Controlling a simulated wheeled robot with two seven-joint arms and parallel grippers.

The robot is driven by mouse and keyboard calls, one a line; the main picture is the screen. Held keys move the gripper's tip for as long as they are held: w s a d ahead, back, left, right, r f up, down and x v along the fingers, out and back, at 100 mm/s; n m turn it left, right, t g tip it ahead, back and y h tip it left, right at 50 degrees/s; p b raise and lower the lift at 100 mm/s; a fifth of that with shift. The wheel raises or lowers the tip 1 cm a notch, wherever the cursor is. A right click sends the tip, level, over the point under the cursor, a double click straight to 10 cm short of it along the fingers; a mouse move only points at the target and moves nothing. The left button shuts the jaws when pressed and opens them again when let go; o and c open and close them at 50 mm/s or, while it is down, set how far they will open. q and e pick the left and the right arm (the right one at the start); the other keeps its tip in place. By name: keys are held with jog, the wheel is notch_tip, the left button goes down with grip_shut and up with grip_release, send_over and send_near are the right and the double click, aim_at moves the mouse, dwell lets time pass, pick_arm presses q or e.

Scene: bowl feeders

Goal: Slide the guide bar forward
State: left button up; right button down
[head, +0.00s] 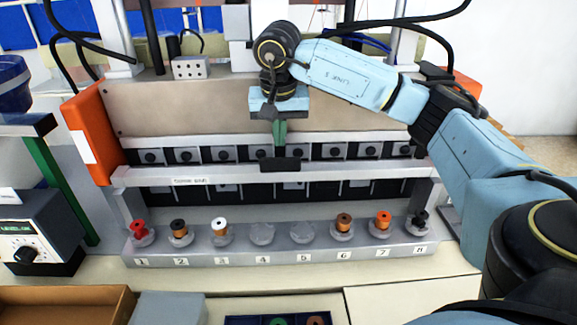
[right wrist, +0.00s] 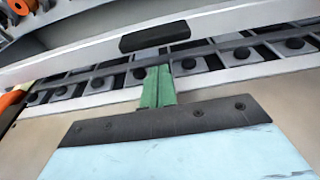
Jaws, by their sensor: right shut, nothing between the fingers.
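The guide bar (head: 220,175) is a long pale bar with a small label, running across the front of the machine. A black handle (head: 280,164) sits at its middle. My right gripper (head: 279,145) points down just behind the handle, with its green fingers shut and nothing between them. I cannot tell whether the fingers touch the bar. My left gripper is not in view.
A numbered rack (head: 262,252) in front of the bar holds several spools, with the seats at 4 and 5 empty. An orange end block (head: 92,135) stands at the left.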

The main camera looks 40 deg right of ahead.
aim_at(280, 169)
jog(key=shift+f, duration=0.1)
jog(key=shift+f+b, duration=1.6)
jog(key=shift+f, duration=0.85)
jog(key=shift+s+a+f, duration=0.1)
jog(key=shift+s+f, duration=0.05)
jog(key=shift+f, duration=0.05)
